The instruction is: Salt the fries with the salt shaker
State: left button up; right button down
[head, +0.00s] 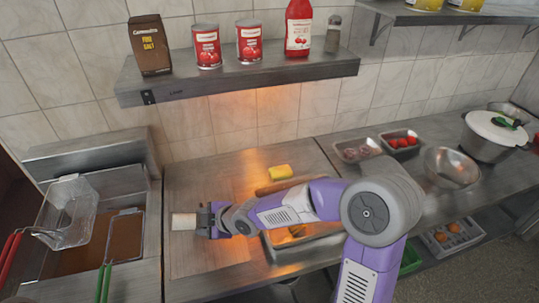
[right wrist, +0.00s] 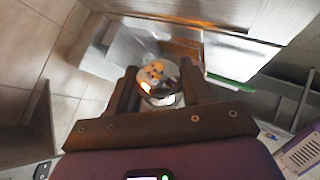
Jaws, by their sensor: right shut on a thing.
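My right gripper (head: 205,221) reaches in from the right over the steel counter, left of the metal tray. It is shut on a pale shaker (head: 183,222), which I take to be the salt shaker. In the right wrist view the fingers of my right gripper (right wrist: 160,88) close around the shaker (right wrist: 156,74), and its shiny end shows dark and orange specks. I cannot tell its exact tilt. A metal tray (head: 309,263) lies under my right arm. Orange-brown food (head: 298,231) shows in it, perhaps the fries, mostly hidden by the arm. My left gripper is out of view.
A fryer with a wire basket (head: 72,212) stands at the left. A yellow sponge (head: 281,172) lies behind my arm. The wall shelf (head: 180,90) holds a salt box (head: 149,46), cans, a red bottle and a dark-topped shaker (head: 333,34). Bowls and a pot (head: 490,135) stand right.

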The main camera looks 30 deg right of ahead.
jog(key=n, duration=0.1)
jog(key=s+n+g, duration=0.1)
jog(key=shift+s+f+n+g+h, duration=0.15)
jog(key=shift+s+n+g+h, duration=0.15)
jog(key=shift+h, duration=0.1)
jog(key=s+d+n+h+p, duration=0.2)
jog(key=d+n+h, duration=0.6)
jog(key=d+h, duration=0.15)
jog(key=w+d+r+n+t+h+p, duration=0.2)
jog(key=w+d+r+t+h, duration=0.1)
jog(key=d+r, duration=0.8)
notch_tip(320, 180, up, 5)
jog(key=shift+d+f+h, duration=0.2)
jog(key=shift+d+h, duration=0.1)
jog(key=shift+h, duration=0.45)
jog(key=shift+w, duration=0.1)
